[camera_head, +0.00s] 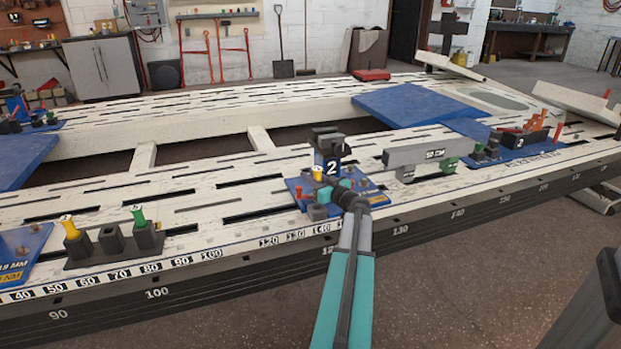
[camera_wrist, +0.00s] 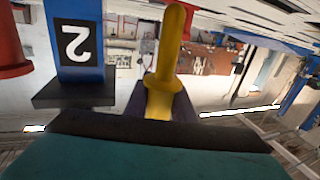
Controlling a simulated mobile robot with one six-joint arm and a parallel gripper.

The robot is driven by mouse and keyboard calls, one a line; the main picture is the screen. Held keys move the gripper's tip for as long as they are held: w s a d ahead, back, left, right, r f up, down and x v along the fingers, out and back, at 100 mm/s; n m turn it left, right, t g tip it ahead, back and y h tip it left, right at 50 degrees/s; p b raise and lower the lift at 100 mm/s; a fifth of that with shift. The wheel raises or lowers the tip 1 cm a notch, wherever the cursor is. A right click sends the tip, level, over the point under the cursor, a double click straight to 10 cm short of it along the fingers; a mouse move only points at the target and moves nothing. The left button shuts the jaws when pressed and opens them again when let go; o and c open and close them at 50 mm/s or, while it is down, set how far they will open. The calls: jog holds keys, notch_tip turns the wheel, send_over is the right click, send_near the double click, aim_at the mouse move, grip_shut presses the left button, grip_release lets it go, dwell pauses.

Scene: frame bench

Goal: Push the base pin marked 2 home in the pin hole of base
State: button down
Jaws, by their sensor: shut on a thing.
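The base (camera_head: 290,187) is a small blue plate on the near side of the bench. A blue post with a dark top and a white 2 on a black label (camera_head: 331,168) stands on it; the label also shows upside down in the wrist view (camera_wrist: 76,43). A yellow pin (camera_head: 317,173) stands at the base just left of the post, and its handle shows in the wrist view (camera_wrist: 172,45). My gripper (camera_head: 324,188) reaches in from the front and is shut on the yellow pin. The pin's lower end and the hole are hidden, so its depth cannot be told.
Left of the base, a dark holder (camera_head: 112,257) carries a yellow pin (camera_head: 75,240) and a green pin (camera_head: 145,229). A grey beam (camera_head: 425,151) lies close on the right. Slotted bench top between holder and base is free.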

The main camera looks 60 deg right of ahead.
jog(key=shift+f+b, duration=0.55)
jog(key=shift+f, duration=0.1)
dwell(0.5)
jog(key=shift+b, duration=2.2)
dwell(1.6)
jog(key=shift+f+b, duration=2.05)
jog(key=shift+b, duration=0.3)
dwell(0.7)
